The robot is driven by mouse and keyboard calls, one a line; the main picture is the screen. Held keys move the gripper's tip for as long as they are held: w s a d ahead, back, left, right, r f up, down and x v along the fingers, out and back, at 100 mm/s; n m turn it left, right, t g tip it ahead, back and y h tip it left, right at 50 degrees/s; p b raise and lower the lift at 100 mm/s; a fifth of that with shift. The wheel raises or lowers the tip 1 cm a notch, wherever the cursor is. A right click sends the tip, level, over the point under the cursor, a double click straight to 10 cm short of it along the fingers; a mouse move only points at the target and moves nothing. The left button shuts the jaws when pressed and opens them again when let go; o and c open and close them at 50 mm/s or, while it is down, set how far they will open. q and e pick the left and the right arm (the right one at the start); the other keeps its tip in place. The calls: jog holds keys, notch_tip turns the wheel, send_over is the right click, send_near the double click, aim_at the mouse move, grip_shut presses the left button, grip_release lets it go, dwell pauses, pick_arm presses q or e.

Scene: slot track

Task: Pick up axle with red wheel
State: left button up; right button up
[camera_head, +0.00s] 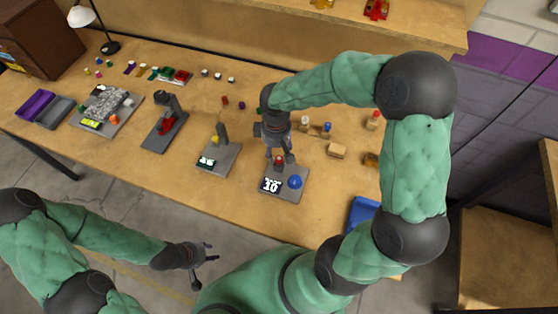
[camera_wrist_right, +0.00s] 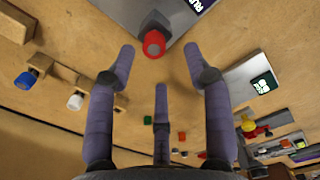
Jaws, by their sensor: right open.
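A small red cylinder (camera_head: 279,160) stands at the far edge of a grey plate (camera_head: 292,195). In the right wrist view this red cylinder (camera_wrist_right: 154,43) shows its round end, ahead of the spread fingers; whether an axle is on it I cannot tell. Another red-topped piece (camera_head: 373,119) stands at the right of the table. Pieces with a white top (camera_head: 305,121) and a blue top (camera_head: 326,127) stand on tan blocks. My right gripper (camera_head: 281,156) is open above the plate's far edge, its fingers (camera_wrist_right: 158,60) apart and empty. My left gripper (camera_head: 207,264) is open and empty in front of the table.
The shelf (camera_head: 420,22) overhangs the back.

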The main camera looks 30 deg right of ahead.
aim_at(279, 158)
jog(key=f, duration=0.1)
jog(key=f+b, duration=0.1)
jog(key=f, duration=0.2)
jog(key=shift+s+d, duration=0.25)
jog(key=shift+s, duration=0.05)
jog(key=shift+f+b, duration=0.3)
grip_shut()
jog(key=shift+r, duration=0.2)
jog(key=shift+r+p, duration=0.3)
jog(key=shift+r, duration=0.35)
jog(key=s+a+r+p, duration=0.1)
jog(key=a+r+p, duration=0.3)
jog(key=a+r, duration=0.2)
jog(key=s+a+r+p, duration=0.2)
jog(key=a+r+p, duration=0.2)
jog(key=a+r, duration=0.3)
jog(key=shift+s+a+r, duration=0.25)
jog(key=shift+r, duration=1.5)
